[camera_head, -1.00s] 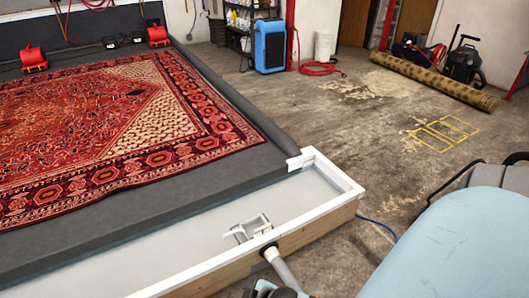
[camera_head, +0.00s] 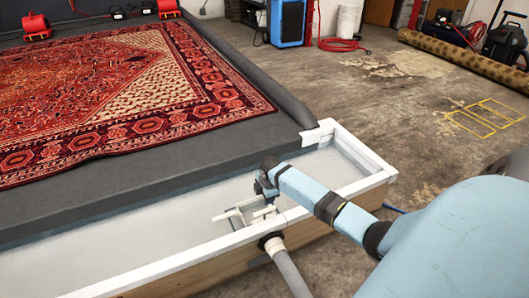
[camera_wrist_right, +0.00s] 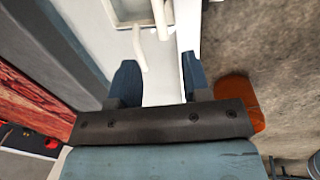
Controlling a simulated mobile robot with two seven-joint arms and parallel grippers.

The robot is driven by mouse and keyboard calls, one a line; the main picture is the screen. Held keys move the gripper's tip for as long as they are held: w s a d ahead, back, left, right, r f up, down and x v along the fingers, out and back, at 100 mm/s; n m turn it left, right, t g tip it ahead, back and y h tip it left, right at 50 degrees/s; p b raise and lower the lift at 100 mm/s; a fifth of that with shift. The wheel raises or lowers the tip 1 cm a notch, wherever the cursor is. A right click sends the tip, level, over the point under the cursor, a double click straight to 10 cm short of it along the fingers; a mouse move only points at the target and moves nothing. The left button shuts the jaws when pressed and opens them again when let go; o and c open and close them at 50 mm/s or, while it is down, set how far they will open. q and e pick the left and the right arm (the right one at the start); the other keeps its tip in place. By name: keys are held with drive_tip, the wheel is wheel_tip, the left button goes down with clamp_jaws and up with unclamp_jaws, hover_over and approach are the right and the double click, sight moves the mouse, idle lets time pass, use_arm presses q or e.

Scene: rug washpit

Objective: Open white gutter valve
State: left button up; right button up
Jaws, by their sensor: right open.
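The white gutter valve (camera_head: 243,216) sits on the floor of the white gutter (camera_head: 150,248), near its front wall. It is made of thin white bars and a handle. In the right wrist view, the valve's white handle (camera_wrist_right: 139,47) hangs at the top, ahead of the fingers. My right gripper (camera_head: 262,184) is over the gutter, just above and behind the valve in the picture. In the right wrist view my right gripper (camera_wrist_right: 160,80) is open, with nothing between its blue fingers. It appears apart from the valve. My left gripper is not in view.
A grey drain pipe (camera_head: 291,274) leaves the gutter's front wall below the valve. A red patterned rug (camera_head: 110,95) lies on the dark wash platform at left.

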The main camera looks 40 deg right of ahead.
sight(263, 210)
drive_tip(key=f+b, duration=0.1)
drive_tip(key=f, duration=0.2)
drive_tip(key=w+f+b, duration=0.1)
drive_tip(key=f+b, duration=0.1)
drive_tip(key=f, duration=0.1)
drive_tip(key=f+b, duration=0.2)
drive_tip(key=f, duration=0.1)
drive_tip(key=shift+w+d+f, duration=0.2)
drive_tip(key=shift+w+d, duration=0.05)
drive_tip(key=shift+w, duration=0.1)
drive_tip(key=f+b, duration=0.1)
drive_tip(key=f, duration=0.2)
drive_tip(key=shift+w+d+f+b, duration=0.1)
drive_tip(key=shift+w+f+b, duration=0.05)
drive_tip(key=shift+w+b, duration=0.25)
drive_tip(key=shift+f, duration=0.25)
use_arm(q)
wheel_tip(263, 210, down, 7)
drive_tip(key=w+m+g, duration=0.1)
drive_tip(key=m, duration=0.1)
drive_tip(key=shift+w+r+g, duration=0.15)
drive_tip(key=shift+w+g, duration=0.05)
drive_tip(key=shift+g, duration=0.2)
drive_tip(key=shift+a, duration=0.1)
